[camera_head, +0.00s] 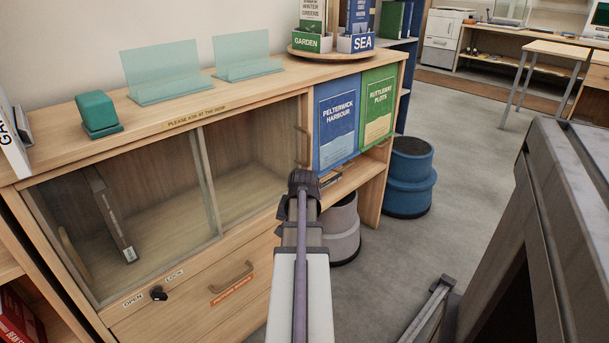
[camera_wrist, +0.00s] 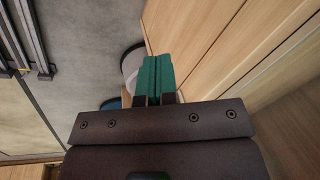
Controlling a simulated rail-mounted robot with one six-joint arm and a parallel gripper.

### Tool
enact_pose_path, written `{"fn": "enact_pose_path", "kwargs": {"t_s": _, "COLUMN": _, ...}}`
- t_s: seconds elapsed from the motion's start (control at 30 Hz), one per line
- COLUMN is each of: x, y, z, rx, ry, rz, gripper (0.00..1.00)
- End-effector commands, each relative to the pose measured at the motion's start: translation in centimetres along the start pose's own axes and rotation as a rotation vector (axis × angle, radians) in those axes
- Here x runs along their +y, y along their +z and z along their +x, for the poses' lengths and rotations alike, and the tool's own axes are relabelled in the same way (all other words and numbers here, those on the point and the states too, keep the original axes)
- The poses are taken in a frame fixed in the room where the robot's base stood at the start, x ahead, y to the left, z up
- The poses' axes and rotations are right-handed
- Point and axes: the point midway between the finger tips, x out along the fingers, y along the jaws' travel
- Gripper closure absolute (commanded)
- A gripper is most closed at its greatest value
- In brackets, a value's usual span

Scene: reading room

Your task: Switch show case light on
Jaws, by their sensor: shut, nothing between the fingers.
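The show case (camera_head: 150,205) stands at the left in the head view, with sliding glass doors under a wooden top. Its inside looks dim, with no lit lamp visible. A dark book leans inside. A small teal block on a base (camera_head: 98,113) sits on the top, at the left; I cannot tell whether it is the light switch. My gripper shows in the wrist view with its green fingers (camera_wrist: 157,77) together and empty. In the head view my wrist hides the fingers; it is in front of the case's right end, well away from the teal block.
A key lock (camera_head: 158,293) marked OPEN and LOCK and a drawer handle (camera_head: 232,277) are on the case's lower front. Two clear teal stands (camera_head: 160,72) and a round book display (camera_head: 330,54) are on top. A grey stool (camera_head: 342,228) and blue stool (camera_head: 410,178) stand right.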

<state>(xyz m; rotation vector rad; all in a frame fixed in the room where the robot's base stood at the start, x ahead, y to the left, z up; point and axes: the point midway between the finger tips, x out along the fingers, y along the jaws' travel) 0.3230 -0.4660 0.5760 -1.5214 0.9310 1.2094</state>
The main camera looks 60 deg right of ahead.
Motion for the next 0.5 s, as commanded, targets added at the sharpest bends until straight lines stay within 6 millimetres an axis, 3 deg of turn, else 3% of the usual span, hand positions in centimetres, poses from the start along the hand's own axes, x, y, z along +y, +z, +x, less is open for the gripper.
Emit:
{"fn": "enact_pose_path", "kwargs": {"t_s": 0.03, "x": 2.1, "y": -2.9, "z": -3.9, "rx": 0.025, "ry": -0.022, "rz": 0.101, "gripper": 1.0}}
{"fn": "enact_pose_path", "kwargs": {"t_s": 0.1, "x": 5.2, "y": -5.6, "z": -6.1, "rx": 0.06, "ry": -0.059, "rz": 0.236, "gripper": 1.0}}
{"fn": "enact_pose_path", "kwargs": {"t_s": 0.2, "x": 7.5, "y": -9.2, "z": -7.5, "rx": 0.103, "ry": -0.128, "rz": 0.407, "gripper": 1.0}}
{"fn": "enact_pose_path", "kwargs": {"t_s": 0.23, "x": 7.0, "y": -10.2, "z": -6.8, "rx": 0.112, "ry": -0.159, "rz": 0.451, "gripper": 1.0}}
{"fn": "enact_pose_path", "kwargs": {"t_s": 0.33, "x": 6.3, "y": -10.4, "z": -6.7, "rx": 0.126, "ry": -0.201, "rz": 0.547, "gripper": 1.0}}
{"fn": "enact_pose_path", "kwargs": {"t_s": 0.5, "x": 6.3, "y": -10.4, "z": -6.7, "rx": 0.125, "ry": -0.201, "rz": 0.566, "gripper": 1.0}}
